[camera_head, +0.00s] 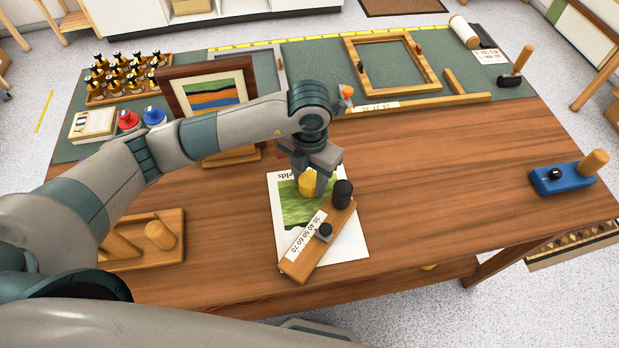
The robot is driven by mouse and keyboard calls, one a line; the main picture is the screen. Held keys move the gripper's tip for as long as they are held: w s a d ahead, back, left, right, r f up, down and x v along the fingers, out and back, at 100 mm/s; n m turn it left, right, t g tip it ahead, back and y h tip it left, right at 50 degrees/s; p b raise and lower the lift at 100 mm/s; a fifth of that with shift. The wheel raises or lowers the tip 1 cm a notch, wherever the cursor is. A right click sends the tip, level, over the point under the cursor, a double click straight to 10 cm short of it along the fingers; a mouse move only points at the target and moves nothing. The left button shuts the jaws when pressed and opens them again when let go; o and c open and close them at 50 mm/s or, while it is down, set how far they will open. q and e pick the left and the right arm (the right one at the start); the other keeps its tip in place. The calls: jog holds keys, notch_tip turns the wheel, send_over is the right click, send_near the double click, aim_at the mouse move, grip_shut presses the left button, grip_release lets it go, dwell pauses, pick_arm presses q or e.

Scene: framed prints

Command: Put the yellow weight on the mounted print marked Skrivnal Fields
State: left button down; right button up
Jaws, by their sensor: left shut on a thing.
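The yellow weight (307,184) is a small yellow cylinder over the green picture of a white-mounted print (345,246). The visible end of the print's upside-down lettering reads "elds"; the rest is hidden. My left gripper (312,180) comes down from above and is shut on the yellow weight. I cannot tell whether the weight touches the print. My right gripper is not in view.
A wooden gauge (299,262) numbered 30 to 70, with black knobs, lies across the print. A framed picture (212,92) stands behind my left arm. A blue tool (562,180) is at the right. The wooden table (450,180) between is clear.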

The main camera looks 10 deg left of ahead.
aim_at(310, 179)
pick_arm(q)
jog(key=shift+f, duration=0.15)
jog(key=c, duration=1.1)
grip_release()
jog(key=shift+r, duration=0.3)
jog(key=shift+r, duration=0.3)
jog(key=shift+r+b, duration=1.55)
jog(key=shift+r, duration=4.05)
